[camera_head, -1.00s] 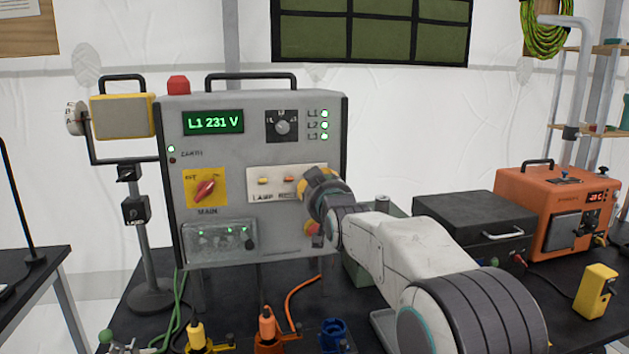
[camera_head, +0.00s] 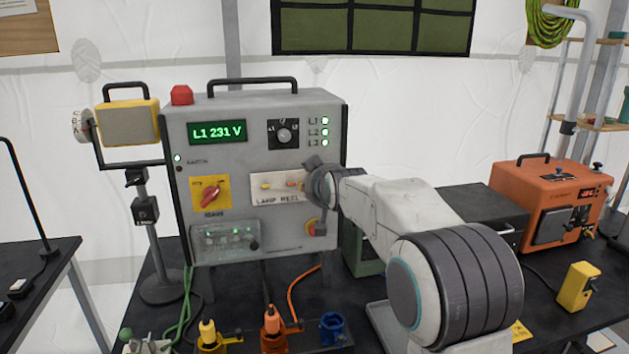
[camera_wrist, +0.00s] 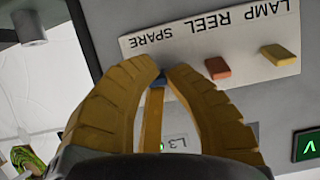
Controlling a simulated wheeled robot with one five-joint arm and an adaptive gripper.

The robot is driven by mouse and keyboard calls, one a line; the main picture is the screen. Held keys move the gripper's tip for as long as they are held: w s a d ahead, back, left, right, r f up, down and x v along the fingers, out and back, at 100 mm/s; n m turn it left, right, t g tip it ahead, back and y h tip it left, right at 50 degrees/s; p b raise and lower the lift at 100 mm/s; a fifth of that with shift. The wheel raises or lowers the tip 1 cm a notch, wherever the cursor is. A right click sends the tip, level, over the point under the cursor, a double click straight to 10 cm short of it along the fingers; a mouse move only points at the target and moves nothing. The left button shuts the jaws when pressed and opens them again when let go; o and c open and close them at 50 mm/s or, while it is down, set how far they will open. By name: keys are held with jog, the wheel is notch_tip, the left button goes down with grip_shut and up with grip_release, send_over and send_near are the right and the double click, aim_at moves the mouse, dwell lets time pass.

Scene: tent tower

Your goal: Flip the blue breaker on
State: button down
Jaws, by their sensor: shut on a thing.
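The grey power panel (camera_head: 262,120) stands on the black table and carries a white strip (camera_wrist: 180,38) labelled LAMP, REEL and SPARE. In the wrist view, the blue breaker (camera_wrist: 161,79) is a small dark blue bit at the SPARE end, mostly hidden between the fingertips. My gripper (camera_wrist: 160,73) has its two yellow fingers closed around it. In the head view, my gripper (camera_head: 308,182) is at the strip's right end and hides the blue breaker. The breaker's exact tilt cannot be told.
The orange breaker (camera_wrist: 218,68) sits right beside my finger, with the yellow breaker (camera_wrist: 280,54) beyond it. A red knob (camera_head: 209,196) is at the panel's left. An orange unit (camera_head: 550,195) and a black case (camera_head: 480,210) stand to the right.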

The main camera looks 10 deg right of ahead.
jog(key=shift+d+r, duration=0.15)
jog(key=shift+r, duration=0.2)
jog(key=c, duration=1.5)
grip_release()
jog(key=shift+d+f, duration=0.1)
jog(key=shift+d, duration=0.05)
jog(key=o, duration=0.3)
jog(key=shift+f, duration=0.15)
jog(key=shift+a, duration=0.2)
jog(key=v, duration=1.2)
